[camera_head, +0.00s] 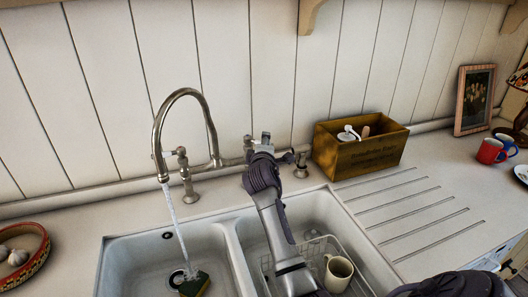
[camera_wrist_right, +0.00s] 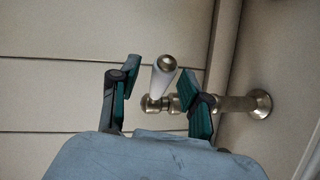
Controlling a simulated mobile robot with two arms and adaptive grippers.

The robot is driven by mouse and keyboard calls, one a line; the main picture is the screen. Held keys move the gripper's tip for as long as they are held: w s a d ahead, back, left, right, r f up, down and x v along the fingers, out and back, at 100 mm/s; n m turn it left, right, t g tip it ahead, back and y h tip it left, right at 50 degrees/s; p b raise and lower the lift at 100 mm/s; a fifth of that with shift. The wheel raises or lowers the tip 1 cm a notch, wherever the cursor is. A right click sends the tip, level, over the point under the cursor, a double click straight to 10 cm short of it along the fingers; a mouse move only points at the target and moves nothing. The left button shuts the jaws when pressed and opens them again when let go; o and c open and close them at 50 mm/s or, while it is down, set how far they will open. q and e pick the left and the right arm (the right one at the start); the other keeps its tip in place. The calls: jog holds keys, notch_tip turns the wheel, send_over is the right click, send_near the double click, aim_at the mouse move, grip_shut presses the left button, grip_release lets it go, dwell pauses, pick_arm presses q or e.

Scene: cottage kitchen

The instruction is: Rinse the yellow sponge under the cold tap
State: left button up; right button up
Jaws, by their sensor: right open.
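The yellow sponge (camera_head: 195,285), with a dark green side, lies in the left basin beside the drain. Water runs from the curved metal tap (camera_head: 157,150) in a thin stream (camera_head: 178,225) that comes down at the sponge's left edge; whether it hits the sponge is hard to tell. My right gripper (camera_head: 262,140) is at the right side of the tap, largely hiding the lever there. In the right wrist view its fingers (camera_wrist_right: 155,90) are open around a white lever with metal ends (camera_wrist_right: 163,76), with gaps visible. My left gripper is out of view.
The right basin holds a wire rack (camera_head: 315,246) and a cream mug (camera_head: 338,272). A wooden box (camera_head: 360,147) stands behind the grooved drainer. Red (camera_head: 490,151) and blue (camera_head: 507,144) mugs are at right. A bowl of garlic (camera_head: 22,255) stands at left.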

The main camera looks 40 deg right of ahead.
jog(key=v, duration=1.1)
dwell(0.4)
